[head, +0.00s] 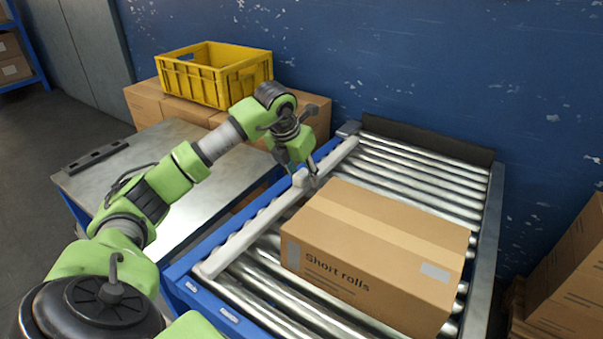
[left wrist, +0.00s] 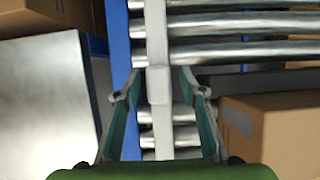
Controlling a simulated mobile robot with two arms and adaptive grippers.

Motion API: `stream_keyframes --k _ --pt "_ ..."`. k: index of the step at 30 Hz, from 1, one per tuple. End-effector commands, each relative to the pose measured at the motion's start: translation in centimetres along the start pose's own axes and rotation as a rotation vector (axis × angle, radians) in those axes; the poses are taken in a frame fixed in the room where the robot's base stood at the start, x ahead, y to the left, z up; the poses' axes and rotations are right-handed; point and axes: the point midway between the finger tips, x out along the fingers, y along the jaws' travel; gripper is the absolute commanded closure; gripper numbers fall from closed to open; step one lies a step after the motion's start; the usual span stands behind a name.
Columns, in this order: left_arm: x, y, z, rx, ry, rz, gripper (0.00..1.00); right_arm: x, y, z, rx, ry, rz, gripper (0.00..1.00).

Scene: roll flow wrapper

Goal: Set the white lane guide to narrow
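The white lane guide (head: 243,235) is a long bar running lengthwise over the left part of the roller conveyor, between the blue side rail and the box. It also shows in the left wrist view (left wrist: 156,40), with a thicker block (left wrist: 158,85) on it. My left gripper (head: 302,172) is over the middle of the guide, pointing down. In the left wrist view its fingers (left wrist: 159,92) are apart, one on each side of the guide, with gaps to the block. My right gripper is not in view.
A cardboard box marked "Short rolls" (head: 375,250) lies on the rollers (head: 415,176), right of the guide. A metal table (head: 130,165) stands left of the conveyor. A yellow crate (head: 205,82) sits on cartons behind. More cartons (head: 570,285) stand at the right.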

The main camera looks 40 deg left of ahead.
Motion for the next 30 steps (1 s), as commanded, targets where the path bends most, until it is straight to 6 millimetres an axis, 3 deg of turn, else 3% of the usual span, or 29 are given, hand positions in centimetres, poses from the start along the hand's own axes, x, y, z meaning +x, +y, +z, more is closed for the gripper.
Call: stream_keyframes --k 9,13,24,30 --pt "-0.1 0.1 0.0 -0.001 0.001 0.002 0.61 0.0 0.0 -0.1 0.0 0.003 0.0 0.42" --pt "-1.1 0.2 0.1 -0.002 -0.001 0.003 0.61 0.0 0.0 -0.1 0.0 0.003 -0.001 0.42" --pt "-8.6 0.1 0.2 0.0 -0.005 0.003 0.61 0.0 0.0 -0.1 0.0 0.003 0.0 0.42" --pt "-11.3 0.0 0.1 0.0 -0.002 0.001 0.61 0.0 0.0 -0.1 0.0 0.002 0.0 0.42"
